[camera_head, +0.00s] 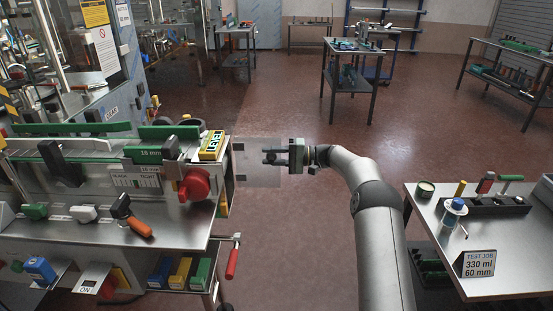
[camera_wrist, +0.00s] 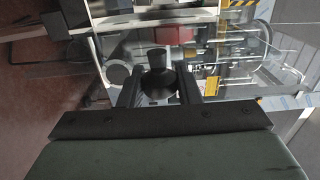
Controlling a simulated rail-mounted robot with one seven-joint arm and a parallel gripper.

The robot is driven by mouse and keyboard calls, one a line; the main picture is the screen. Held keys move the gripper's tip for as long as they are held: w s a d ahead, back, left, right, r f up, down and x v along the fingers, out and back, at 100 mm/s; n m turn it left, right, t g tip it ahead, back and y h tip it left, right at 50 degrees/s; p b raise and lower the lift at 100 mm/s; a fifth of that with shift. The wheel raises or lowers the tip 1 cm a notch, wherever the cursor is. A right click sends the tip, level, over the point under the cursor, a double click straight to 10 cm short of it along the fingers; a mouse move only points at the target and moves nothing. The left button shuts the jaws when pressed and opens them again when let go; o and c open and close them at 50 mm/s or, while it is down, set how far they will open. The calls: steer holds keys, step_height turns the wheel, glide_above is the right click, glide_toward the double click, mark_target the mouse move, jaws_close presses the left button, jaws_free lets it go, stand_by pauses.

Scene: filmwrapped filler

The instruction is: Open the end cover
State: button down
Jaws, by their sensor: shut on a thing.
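The end cover (camera_head: 258,172) is a clear panel at the right end of the bench machine in the head view. Its left edge meets the machine's end by small dark hinges, and the panel reaches out to the right over the floor. My gripper (camera_head: 280,156) is at the panel from the right, shut on the cover's black knob. In the wrist view the knob (camera_wrist: 158,76) sits between the two dark fingers of my gripper (camera_wrist: 160,88). The clear panel is hard to make out there, and the machine shows behind it.
The machine's steel bench (camera_head: 170,232) has a red knob (camera_head: 194,184), an orange-handled lever (camera_head: 132,216) and a red-handled crank (camera_head: 233,258) near its right end. A side table (camera_head: 500,240) with a job sign (camera_head: 478,264) stands right of my arm. The floor between is clear.

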steer(key=c, duration=1.1)
jaws_free()
steer(key=s+d+b, duration=0.1)
steer(key=d, duration=1.6)
steer(key=shift+s+d+b, duration=0.15)
steer(key=shift+s+b, duration=0.05)
steer(key=shift+b, duration=0.15)
